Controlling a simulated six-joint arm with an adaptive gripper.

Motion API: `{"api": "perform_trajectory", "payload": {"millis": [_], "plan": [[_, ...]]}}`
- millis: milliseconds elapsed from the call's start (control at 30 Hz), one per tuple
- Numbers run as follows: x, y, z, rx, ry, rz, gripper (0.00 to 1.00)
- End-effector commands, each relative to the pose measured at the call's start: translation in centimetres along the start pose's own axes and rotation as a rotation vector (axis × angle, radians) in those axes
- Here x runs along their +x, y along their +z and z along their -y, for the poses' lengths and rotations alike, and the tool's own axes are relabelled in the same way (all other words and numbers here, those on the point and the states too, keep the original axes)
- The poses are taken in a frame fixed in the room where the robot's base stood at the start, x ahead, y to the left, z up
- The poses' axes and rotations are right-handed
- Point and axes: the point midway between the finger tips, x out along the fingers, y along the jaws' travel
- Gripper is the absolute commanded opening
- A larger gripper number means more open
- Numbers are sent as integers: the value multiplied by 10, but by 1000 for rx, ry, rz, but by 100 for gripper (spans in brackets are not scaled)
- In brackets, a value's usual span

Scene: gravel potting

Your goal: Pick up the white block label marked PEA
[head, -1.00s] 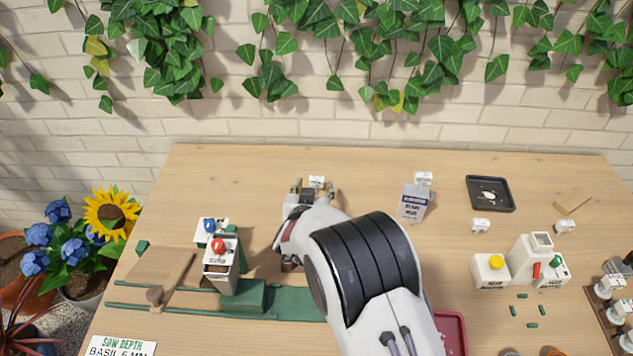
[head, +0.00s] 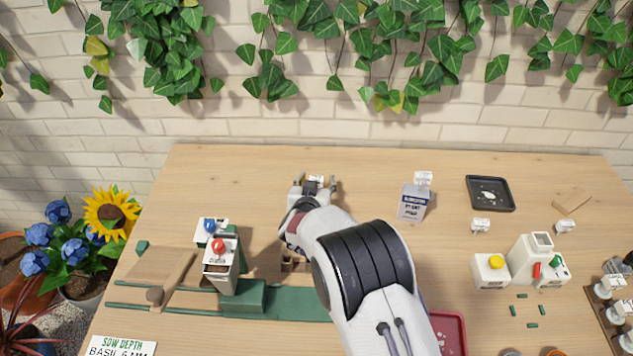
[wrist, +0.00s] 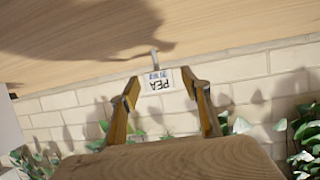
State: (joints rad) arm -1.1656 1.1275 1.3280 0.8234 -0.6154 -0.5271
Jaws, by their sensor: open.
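The white block label marked PEA (wrist: 157,82) shows upside down in the wrist view, between my two fingers and beyond their tips. In the head view the small white block (head: 315,180) stands near the back of the table, between my fingertips. My gripper (head: 316,184) is open around it, with a finger to its left and one to its right. In the wrist view my gripper (wrist: 163,92) shows a gap between each finger and the label. Contact is not visible.
Other small white blocks stand to the right, one behind a grey-white box (head: 414,203) and one below the black tray (head: 491,208). A white dispenser with a red button (head: 219,247) and a green rail (head: 290,303) are at left front.

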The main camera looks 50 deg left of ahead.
Motion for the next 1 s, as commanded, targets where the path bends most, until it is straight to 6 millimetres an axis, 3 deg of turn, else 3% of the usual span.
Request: {"api": "perform_trajectory", "payload": {"millis": [167, 300, 733, 1000], "plan": [[0, 0, 0, 0, 0, 0, 47], [0, 0, 0, 0, 0, 0, 14], [-1, -2, 0, 0, 0, -1, 14], [-7, -18, 0, 0, 0, -2, 14]]}}
